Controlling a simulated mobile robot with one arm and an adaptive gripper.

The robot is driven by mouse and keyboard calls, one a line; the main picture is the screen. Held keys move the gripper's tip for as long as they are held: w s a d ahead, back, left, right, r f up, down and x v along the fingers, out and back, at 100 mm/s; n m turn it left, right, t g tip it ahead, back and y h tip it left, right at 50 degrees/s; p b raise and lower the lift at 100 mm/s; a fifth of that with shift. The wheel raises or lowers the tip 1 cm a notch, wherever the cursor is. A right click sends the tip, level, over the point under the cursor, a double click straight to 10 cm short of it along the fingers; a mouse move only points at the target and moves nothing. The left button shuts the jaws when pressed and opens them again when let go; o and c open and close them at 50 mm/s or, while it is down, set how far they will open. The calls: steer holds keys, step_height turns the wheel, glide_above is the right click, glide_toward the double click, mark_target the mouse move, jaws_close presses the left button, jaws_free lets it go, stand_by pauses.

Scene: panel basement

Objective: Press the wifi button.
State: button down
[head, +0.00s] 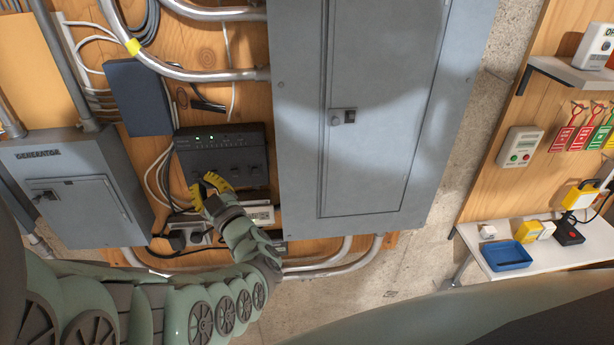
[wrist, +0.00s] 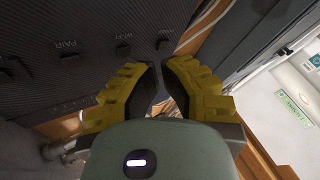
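A dark router-like box (head: 221,150) with lit green lights is mounted on the plywood board in the head view. Its ribbed face (wrist: 75,85) fills the left of the wrist view. That face has a row of small dark buttons, among them a middle one (wrist: 123,50) and a right one (wrist: 163,44).
A large grey electrical panel (head: 300,120) stands right of the box. A generator cabinet (head: 75,190) and a small blue-grey box (head: 138,97) are at left. Cables and a pale device (head: 262,215) lie below. A white shelf with a blue tray (head: 507,255) is far right.

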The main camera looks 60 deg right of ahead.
steer(key=shift+w+d, duration=0.1)
stand_by(0.7)
steer(key=shift+w+d+b, duration=0.2)
steer(key=shift+d+b, duration=0.05)
steer(key=shift+b, duration=0.15)
steer(key=shift+w+d+b, duration=0.2)
steer(key=shift+w+b, duration=0.05)
steer(key=shift+b, duration=0.05)
stand_by(0.6)
stand_by(0.3)
steer(key=shift+s+a+p, duration=0.5)
steer(key=shift+s+a, duration=0.05)
steer(key=shift+s+a+p, duration=1.1)
steer(key=shift+s+a, duration=0.5)
steer(key=shift+a, duration=0.3)
